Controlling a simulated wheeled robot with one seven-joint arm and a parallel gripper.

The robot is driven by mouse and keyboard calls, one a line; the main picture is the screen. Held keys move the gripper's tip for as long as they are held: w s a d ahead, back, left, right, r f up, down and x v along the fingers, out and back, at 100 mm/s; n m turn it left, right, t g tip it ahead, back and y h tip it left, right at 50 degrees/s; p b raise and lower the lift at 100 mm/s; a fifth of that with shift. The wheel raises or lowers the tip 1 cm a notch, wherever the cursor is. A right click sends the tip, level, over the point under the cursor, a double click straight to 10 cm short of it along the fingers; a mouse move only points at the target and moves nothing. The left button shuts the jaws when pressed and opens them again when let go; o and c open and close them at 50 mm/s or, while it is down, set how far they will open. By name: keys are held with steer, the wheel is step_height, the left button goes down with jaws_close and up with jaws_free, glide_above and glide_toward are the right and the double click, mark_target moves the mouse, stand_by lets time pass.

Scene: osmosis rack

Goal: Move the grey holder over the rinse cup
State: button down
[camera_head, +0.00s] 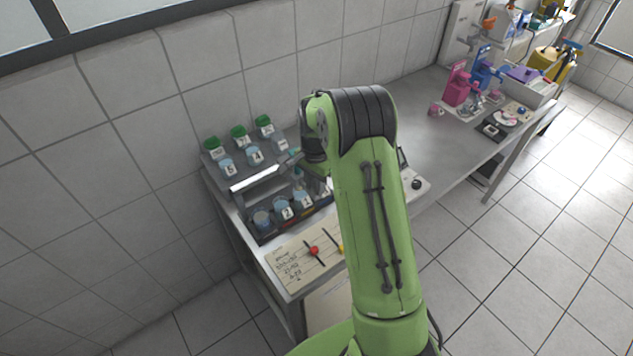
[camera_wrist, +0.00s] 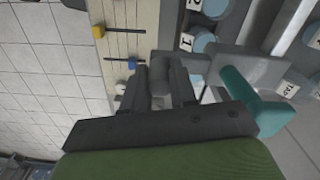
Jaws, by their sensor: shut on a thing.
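My gripper (camera_wrist: 160,82) shows in the wrist view, with its dark fingers shut on a grey piece, which I take to be the grey holder (camera_wrist: 158,72). The grey piece stands between the fingertips, above the table's front edge beside the cups. In the head view my own arm hides the gripper and the holder. Cups with blue contents stand in a dark front rack: cup 2 (camera_head: 284,212), cup 1 (camera_head: 303,202) and another cup (camera_head: 262,220) at its left end. Cup 1 also shows in the wrist view (camera_wrist: 201,43). I cannot tell which cup is the rinse cup.
Green-lidded jars (camera_head: 239,135) and cups 5 (camera_head: 227,168) and 4 (camera_head: 255,155) stand on a raised shelf behind. A teal piece (camera_wrist: 250,100) is close right of the fingers. A paper-like board (camera_head: 292,262) with coloured knobs lies in front. The bench is clearer farther right.

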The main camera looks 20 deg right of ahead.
steer(key=s+a+b, duration=0.2)
steer(key=a, duration=1.1)
steer(key=shift+s+a, duration=0.35)
steer(key=shift+a, duration=0.05)
steer(key=c, duration=0.9)
jaws_free()
steer(key=shift+a, duration=0.15)
step_height(320, 180, up, 16)
steer(key=shift+p, duration=0.4)
steer(key=shift+f, duration=0.1)
